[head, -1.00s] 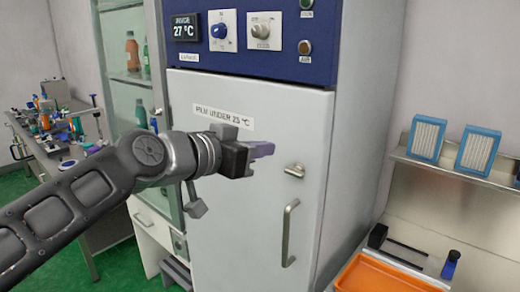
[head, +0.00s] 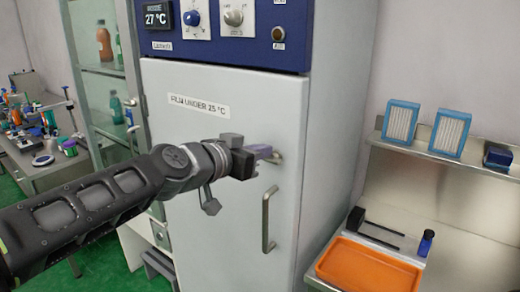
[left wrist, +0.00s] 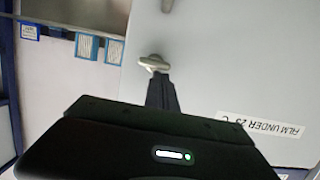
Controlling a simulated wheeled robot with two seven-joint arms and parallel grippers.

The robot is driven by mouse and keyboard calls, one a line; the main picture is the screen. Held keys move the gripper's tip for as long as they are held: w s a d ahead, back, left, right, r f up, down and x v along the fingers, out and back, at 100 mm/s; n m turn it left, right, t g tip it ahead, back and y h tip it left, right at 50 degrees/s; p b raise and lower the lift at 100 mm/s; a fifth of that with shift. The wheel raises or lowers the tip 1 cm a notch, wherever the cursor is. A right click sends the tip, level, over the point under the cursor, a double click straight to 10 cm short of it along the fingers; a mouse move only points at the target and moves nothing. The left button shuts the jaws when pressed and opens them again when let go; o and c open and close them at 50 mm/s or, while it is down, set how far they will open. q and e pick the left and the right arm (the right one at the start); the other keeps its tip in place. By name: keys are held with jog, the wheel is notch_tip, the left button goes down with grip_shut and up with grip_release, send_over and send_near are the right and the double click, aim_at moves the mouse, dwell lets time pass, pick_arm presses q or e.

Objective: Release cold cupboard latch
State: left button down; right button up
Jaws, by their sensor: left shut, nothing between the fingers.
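The cold cupboard (head: 225,175) has a white door labelled "FILM UNDER 25 °C" and a blue control panel (head: 235,30) reading 27 °C. Its small metal latch (head: 277,158) sits on the right part of the door, above the vertical bar handle (head: 267,220). My left gripper (head: 264,151) is shut and empty, its fingertips at the latch in the head view. In the left wrist view the latch (left wrist: 154,63) shows just beyond the fingertips; I cannot tell whether they touch it. The fingers partly cover the latch in the head view. My right gripper is not in view.
A steel bench on the right holds an orange tray (head: 368,272) and a small dark blue bottle (head: 426,243). Blue-framed filters (head: 401,121) stand on its shelf. A glass-fronted cabinet (head: 100,45) and a cluttered table (head: 60,165) are at the left.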

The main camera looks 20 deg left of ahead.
pick_arm(q)
jog(key=shift+a+f+n+b, duration=0.1)
jog(key=shift+n+b, duration=0.2)
jog(key=shift+b, duration=0.1)
jog(key=shift+w+a+f+n+h+b, duration=0.1)
jog(key=shift+n+h+b, duration=0.25)
jog(key=shift+b, duration=0.4)
jog(key=f+n+h+b, duration=0.1)
jog(key=n+b, duration=0.3)
jog(key=b, duration=0.1)
jog(key=f+n+h+b, duration=0.1)
jog(key=n+b, duration=0.3)
jog(key=b, duration=0.2)
jog(key=a+f+n+h+b, duration=0.1)
jog(key=n+h+b, duration=0.1)
jog(key=n+b, duration=0.3)
jog(key=shift+w+f, duration=0.15)
jog(key=shift+f, duration=0.25)
jog(key=shift+d+b, duration=0.1)
jog(key=shift+b, duration=0.2)
dwell(0.5)
